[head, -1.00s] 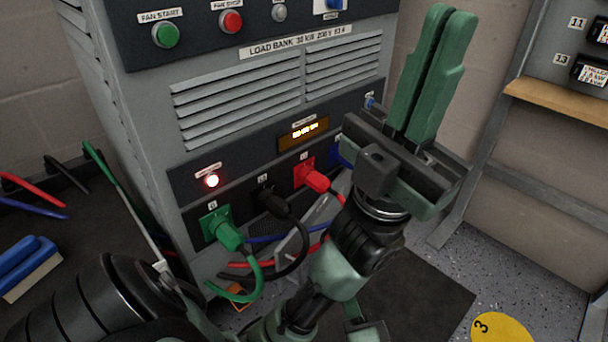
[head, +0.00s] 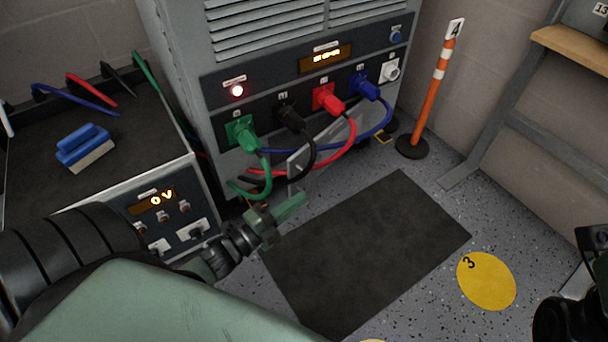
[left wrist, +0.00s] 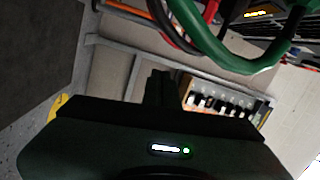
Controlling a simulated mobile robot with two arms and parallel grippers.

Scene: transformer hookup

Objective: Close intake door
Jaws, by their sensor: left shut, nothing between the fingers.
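The load bank (head: 215,85) stands at the back, with green, black, red and blue plugs in its front sockets. Below them a light grey plate (head: 327,140), which looks like the intake door, stands out at an angle from the lower front. The hanging cables partly cover it. My left gripper (head: 292,205) is shut and empty, low in front of the load bank, just below the green cable loop and left of the plate; I cannot tell whether it touches anything. In the left wrist view its dark fingers (left wrist: 158,87) show below the cables. My right gripper is not clearly visible.
Green (head: 263,185), black and red (head: 350,145) cables loop down close to my left gripper. A dark mat (head: 370,250) lies on clear floor. An orange post (head: 433,95) stands at right. A bench with a blue brush (head: 84,140) is at left.

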